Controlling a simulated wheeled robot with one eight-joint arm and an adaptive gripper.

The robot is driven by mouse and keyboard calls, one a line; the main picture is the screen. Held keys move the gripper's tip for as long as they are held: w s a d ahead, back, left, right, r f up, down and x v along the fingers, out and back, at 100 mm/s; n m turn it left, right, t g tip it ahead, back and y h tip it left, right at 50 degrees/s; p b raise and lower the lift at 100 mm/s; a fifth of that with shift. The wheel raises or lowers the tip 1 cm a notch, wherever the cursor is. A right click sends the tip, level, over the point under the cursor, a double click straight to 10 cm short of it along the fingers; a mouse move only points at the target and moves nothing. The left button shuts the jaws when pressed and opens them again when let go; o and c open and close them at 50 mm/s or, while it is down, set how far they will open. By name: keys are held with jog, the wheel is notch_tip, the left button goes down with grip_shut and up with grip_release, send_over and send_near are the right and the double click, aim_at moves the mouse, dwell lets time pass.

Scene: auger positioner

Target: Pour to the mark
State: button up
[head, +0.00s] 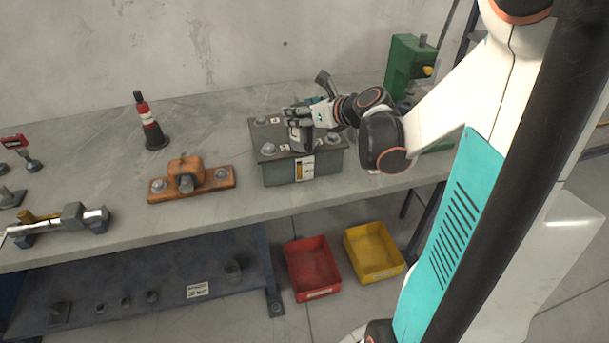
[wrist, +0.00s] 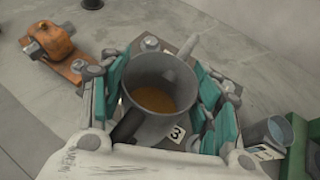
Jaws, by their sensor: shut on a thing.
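My gripper (head: 312,116) is over a grey box-shaped tank (head: 282,172) on the bench. It is shut on a grey cup-like vessel (head: 301,139). In the wrist view the vessel (wrist: 143,66) sits between my gripper's teal fingers (wrist: 165,88). Amber-brown liquid (wrist: 153,99) lies in its bottom. A pale spout-like piece sticks out at its upper right. The tank has bolt-like caps and numbered labels on top; a "3" label (wrist: 177,134) shows beside the vessel. A white gauge strip (head: 305,168) with an amber part is on its front. I cannot tell whether liquid is flowing.
An orange clamp block (head: 186,178) stands left of the tank, with a black-and-red bottle-like tool (head: 150,120) behind it. A green machine (head: 409,62) stands to the right. Red (head: 312,268) and yellow (head: 373,251) bins are below the bench. Bench space between the clamp and tank is clear.

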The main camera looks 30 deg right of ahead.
jog(key=shift+f+t+b, duration=0.35)
jog(key=shift+t+b, duration=0.05)
jog(key=shift+b, duration=0.15)
jog(key=shift+r, duration=0.1)
jog(key=shift+r+p, duration=2.45)
jog(key=shift+r, duration=0.6)
jog(key=shift+f, duration=0.1)
